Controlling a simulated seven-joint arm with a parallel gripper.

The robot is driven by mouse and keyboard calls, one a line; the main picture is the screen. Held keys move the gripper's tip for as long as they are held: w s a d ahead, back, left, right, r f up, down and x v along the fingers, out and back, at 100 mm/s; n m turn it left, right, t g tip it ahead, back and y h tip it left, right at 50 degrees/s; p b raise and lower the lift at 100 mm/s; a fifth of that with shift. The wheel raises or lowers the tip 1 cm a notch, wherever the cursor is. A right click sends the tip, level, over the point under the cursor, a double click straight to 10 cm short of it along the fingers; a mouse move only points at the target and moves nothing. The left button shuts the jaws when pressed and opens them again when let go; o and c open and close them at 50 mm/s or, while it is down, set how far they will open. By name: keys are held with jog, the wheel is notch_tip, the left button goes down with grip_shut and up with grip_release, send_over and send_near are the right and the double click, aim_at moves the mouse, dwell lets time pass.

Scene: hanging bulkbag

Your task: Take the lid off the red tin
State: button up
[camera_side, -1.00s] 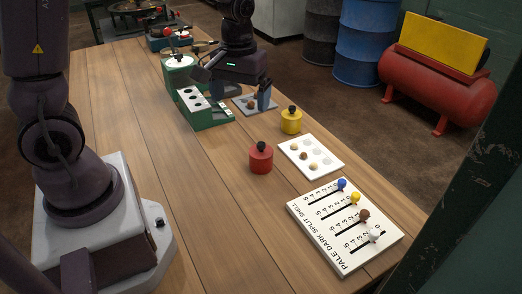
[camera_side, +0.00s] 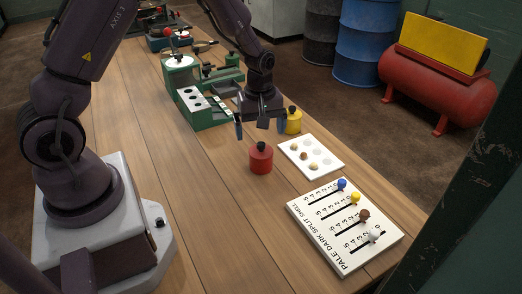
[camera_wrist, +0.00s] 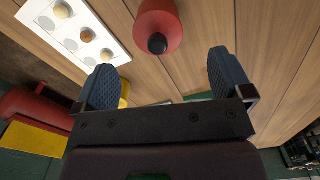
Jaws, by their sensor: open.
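The red tin (camera_side: 261,162) stands upright on the wooden table, its lid on, with a black knob (camera_side: 261,146) on top. My gripper (camera_side: 260,128) is open and empty, pointing down just behind and above the tin in the side view. In the wrist view the red tin (camera_wrist: 160,22) and its black knob (camera_wrist: 157,44) lie beyond the gap between the open fingertips (camera_wrist: 160,75), apart from both fingers.
A yellow tin (camera_side: 294,122) stands close behind my gripper, partly hidden by it. A white card with round pieces (camera_side: 311,150) and a slider board (camera_side: 345,225) lie to the right. A green holed rack (camera_side: 205,115) stands behind. Table left of the red tin is clear.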

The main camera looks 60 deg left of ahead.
aim_at(261, 143)
jog(key=shift+w+f, duration=0.15)
jog(key=shift+f, duration=2.65)
jog(key=c, duration=1)
